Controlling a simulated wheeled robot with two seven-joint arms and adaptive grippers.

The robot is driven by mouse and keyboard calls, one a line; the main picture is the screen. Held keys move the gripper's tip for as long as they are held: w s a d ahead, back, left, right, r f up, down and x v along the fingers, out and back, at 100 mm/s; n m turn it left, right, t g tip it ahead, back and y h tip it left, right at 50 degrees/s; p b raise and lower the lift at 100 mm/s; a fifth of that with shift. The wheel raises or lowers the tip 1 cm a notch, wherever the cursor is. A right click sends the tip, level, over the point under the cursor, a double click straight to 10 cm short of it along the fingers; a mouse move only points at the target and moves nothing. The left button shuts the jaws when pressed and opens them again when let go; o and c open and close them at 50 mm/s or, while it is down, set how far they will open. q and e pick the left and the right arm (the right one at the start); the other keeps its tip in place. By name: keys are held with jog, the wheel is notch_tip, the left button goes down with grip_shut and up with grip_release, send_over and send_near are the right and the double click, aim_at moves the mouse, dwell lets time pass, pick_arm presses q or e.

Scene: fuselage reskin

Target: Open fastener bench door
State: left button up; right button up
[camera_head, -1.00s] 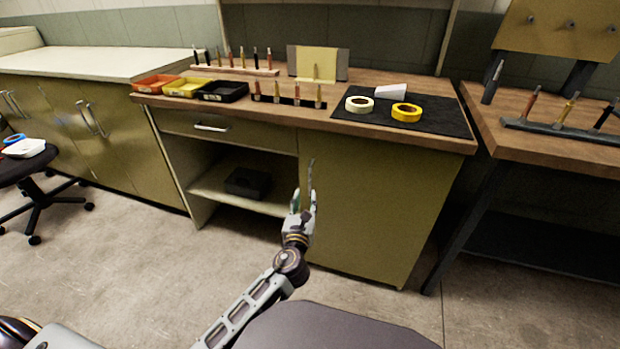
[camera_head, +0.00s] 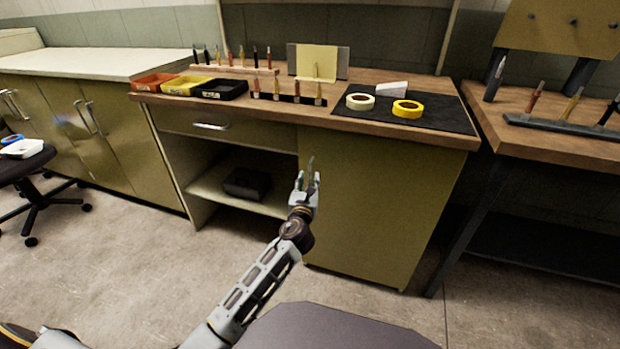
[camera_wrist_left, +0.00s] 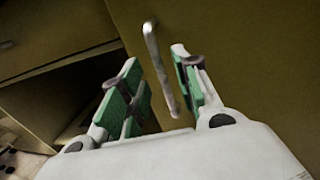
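The fastener bench door (camera_head: 378,205) is the olive panel on the right half of the bench, and it looks shut. Its upright metal handle (camera_head: 310,164) is near the door's left edge and partly hidden by my gripper. My left gripper (camera_head: 306,181) is at the handle. In the left wrist view the gripper (camera_wrist_left: 155,72) is open, with green-padded fingers apart. The handle (camera_wrist_left: 160,68) shows between the two fingers, with a visible gap on each side. I cannot tell how deep it sits between them. My right gripper is not in view.
The open shelf bay left of the door holds a dark bin (camera_head: 247,184). A drawer (camera_head: 225,128) is above it. Tape rolls lie on the black mat (camera_head: 448,115) on top. A second bench (camera_head: 555,146) stands right. The floor (camera_head: 130,270) before the bench is clear.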

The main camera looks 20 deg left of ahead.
aim_at(310, 176)
pick_arm(q)
jog(key=shift+w+a+b, duration=0.15)
jog(key=shift+w+b, duration=0.15)
jog(key=shift+w, duration=0.65)
jog(key=shift+w+a+b, duration=0.15)
jog(key=shift+w+b, duration=0.15)
jog(key=shift+w, duration=0.65)
jog(key=shift+c, duration=0.4)
grip_shut()
